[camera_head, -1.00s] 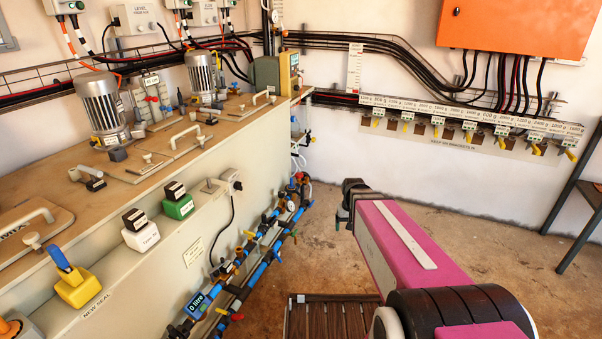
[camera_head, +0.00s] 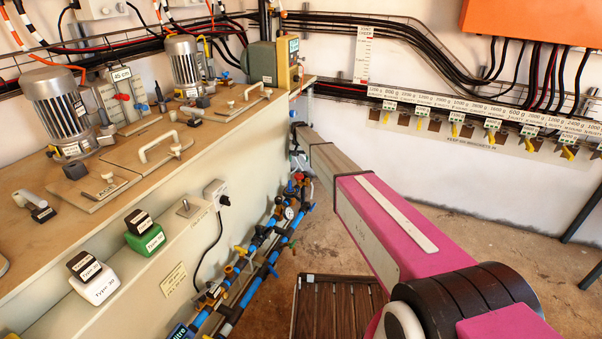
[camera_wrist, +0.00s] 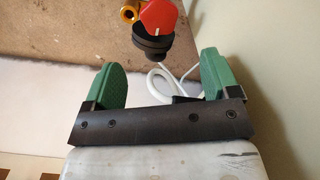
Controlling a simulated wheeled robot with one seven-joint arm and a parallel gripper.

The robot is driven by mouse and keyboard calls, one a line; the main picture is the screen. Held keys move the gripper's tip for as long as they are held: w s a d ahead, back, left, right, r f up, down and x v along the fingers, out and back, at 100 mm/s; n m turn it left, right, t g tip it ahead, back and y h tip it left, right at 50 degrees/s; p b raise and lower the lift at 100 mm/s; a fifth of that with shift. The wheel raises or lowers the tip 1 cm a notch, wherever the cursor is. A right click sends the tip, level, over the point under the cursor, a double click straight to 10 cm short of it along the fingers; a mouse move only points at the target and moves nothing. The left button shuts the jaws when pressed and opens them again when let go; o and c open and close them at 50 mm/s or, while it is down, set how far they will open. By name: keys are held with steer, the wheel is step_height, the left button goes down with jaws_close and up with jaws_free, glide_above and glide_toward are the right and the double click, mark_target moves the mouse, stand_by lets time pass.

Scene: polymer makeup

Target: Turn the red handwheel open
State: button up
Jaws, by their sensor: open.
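A red handwheel (camera_wrist: 158,14) shows at the top of the wrist view, cut off by the frame edge. It sits on a dark round valve body (camera_wrist: 153,45) beside a brass-coloured fitting (camera_wrist: 131,11). My gripper (camera_wrist: 163,78) is open, with its two green fingers apart and nothing between them. The handwheel lies beyond the fingertips, roughly in line with the gap between them, and apart from them. In the head view, a small red part (camera_head: 299,177) shows among the pipes near my arm's end. My fingers are hard to make out there.
Blue pipes with valves (camera_head: 262,240) run along the bench's foot. The bench (camera_head: 130,240), with motors and lids, fills the left. A white hose (camera_wrist: 160,82) curls beside the valve. A slatted wooden platform (camera_head: 335,305) lies on the floor. Floor right of my arm is clear.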

mark_target(299, 174)
step_height(299, 174, down, 11)
steer(key=shift+r, duration=0.15)
stand_by(0.4)
steer(key=shift+s, duration=0.1)
steer(key=c, duration=0.9)
